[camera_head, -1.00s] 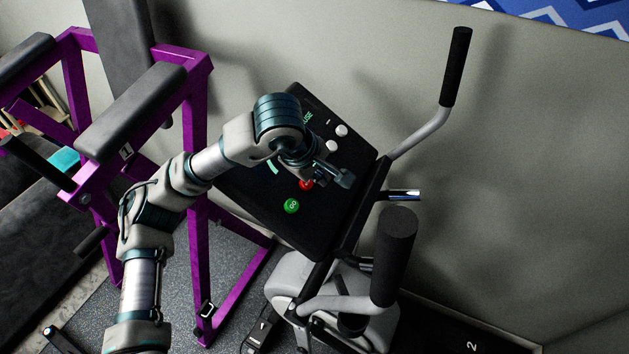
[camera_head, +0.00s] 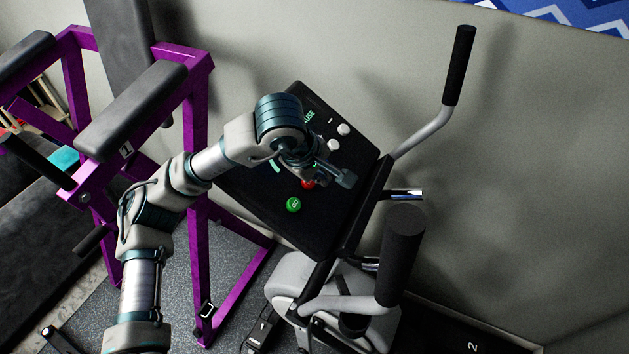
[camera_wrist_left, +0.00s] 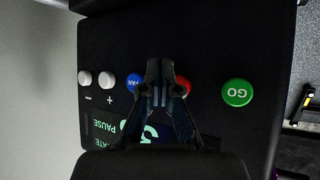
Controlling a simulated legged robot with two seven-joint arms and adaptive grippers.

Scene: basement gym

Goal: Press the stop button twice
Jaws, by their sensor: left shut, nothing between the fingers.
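The red button (camera_head: 308,184), which appears to be the stop button, is on the black sloping console (camera_head: 265,205) of an exercise machine. In the left wrist view the red button (camera_wrist_left: 185,85) is partly hidden behind a finger; any label on it is covered. My left gripper (camera_head: 343,178) is over the console, shut and empty, with its fingertips beside the red button in the picture. In the left wrist view the gripper (camera_wrist_left: 160,68) lies between the red button and the blue FAN button (camera_wrist_left: 133,82). I cannot tell whether it touches the console. My right gripper is not in view.
The green GO button (camera_head: 293,204) sits beside the red one, and two white buttons (camera_head: 343,130) are farther up. Black-gripped handlebars (camera_head: 458,65) rise right of the console. A purple frame (camera_head: 195,110) with grey pads stands left, close to my arm. A grey wall is behind.

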